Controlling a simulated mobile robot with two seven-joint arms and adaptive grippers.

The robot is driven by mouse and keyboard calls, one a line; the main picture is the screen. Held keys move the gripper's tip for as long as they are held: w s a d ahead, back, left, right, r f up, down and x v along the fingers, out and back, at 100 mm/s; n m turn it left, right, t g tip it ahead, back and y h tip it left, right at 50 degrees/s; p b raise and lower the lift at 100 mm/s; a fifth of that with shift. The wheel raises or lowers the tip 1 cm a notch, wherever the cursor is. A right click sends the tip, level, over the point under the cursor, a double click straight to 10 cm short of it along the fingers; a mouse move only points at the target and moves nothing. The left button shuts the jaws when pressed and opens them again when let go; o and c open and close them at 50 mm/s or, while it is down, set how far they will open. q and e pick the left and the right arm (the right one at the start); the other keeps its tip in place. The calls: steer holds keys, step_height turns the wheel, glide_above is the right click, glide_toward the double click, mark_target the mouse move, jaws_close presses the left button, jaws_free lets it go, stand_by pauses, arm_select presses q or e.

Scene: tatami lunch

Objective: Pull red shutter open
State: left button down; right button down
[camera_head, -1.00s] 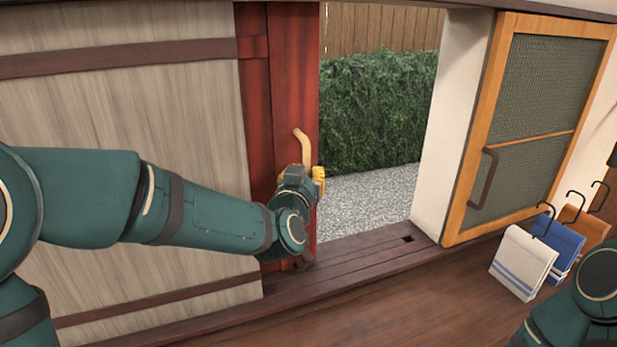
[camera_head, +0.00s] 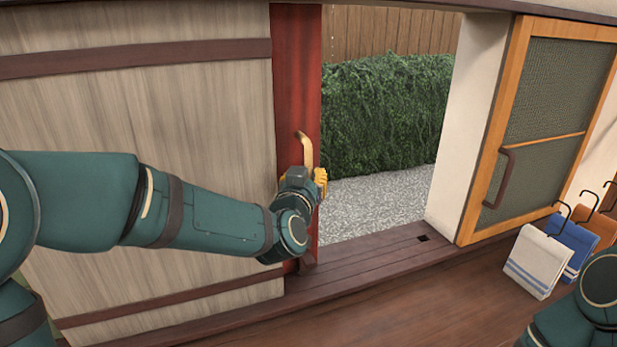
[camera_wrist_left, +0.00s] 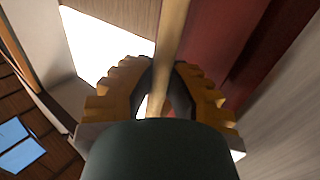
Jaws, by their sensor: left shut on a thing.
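The red shutter (camera_head: 297,80) shows as a narrow upright strip beside a pale wood panel, with an opening to its right. Its yellow-tan handle (camera_head: 306,150) stands upright on it. My left gripper (camera_head: 319,184) is at the handle's lower part. In the left wrist view, the yellow fingers of the gripper (camera_wrist_left: 157,98) are shut around the handle bar (camera_wrist_left: 174,35), with the red shutter (camera_wrist_left: 225,40) behind to the right. The rest of the shutter is hidden by the pale panel. My right gripper is out of view; only part of that arm shows at lower right.
The pale panel (camera_head: 135,120) fills the left. The opening shows a hedge (camera_head: 385,115) and gravel (camera_head: 375,205) outside. A dark sill track (camera_head: 370,255) runs below. An orange-framed screen door (camera_head: 487,190) stands right, with towels (camera_head: 538,262) hanging near the floor.

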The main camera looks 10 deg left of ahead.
arm_select(q)
steer(key=c, duration=0.9)
jaws_free()
steer(key=shift+a, duration=0.15)
steer(key=shift+c, duration=0.2)
steer(key=s, duration=1.2)
steer(key=shift+r, duration=0.1)
